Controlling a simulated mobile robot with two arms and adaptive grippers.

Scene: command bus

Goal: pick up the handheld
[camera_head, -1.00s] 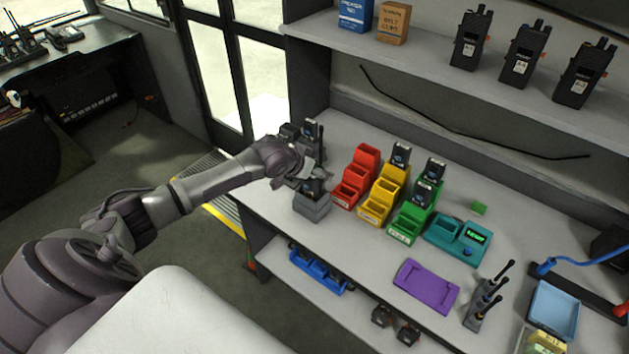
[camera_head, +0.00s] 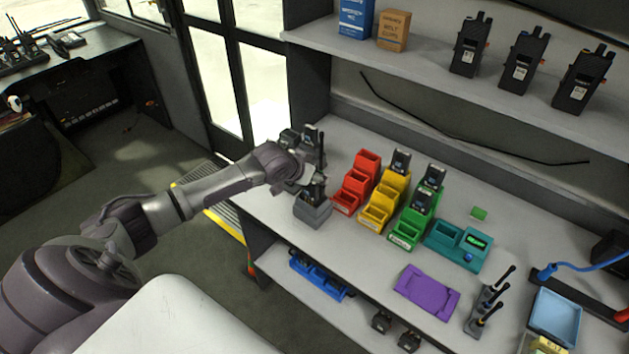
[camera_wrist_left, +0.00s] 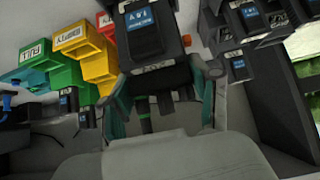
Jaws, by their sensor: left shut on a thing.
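A dark handheld radio (camera_head: 319,187) stands upright in the front grey holder (camera_head: 312,212) at the left end of the counter. My left gripper (camera_head: 313,179) is shut on this handheld from the left side. The handheld's lower part is hidden in the holder. I cannot tell whether it has lifted off the holder's floor. My right gripper is not in view.
Another handheld (camera_head: 311,142) stands in a holder just behind. Red (camera_head: 358,180), yellow (camera_head: 384,200) and green bins (camera_head: 412,219) stand to the right, some with handhelds. A teal unit (camera_head: 457,244) and purple tray (camera_head: 427,291) lie farther right. A shelf with radios overhangs the back.

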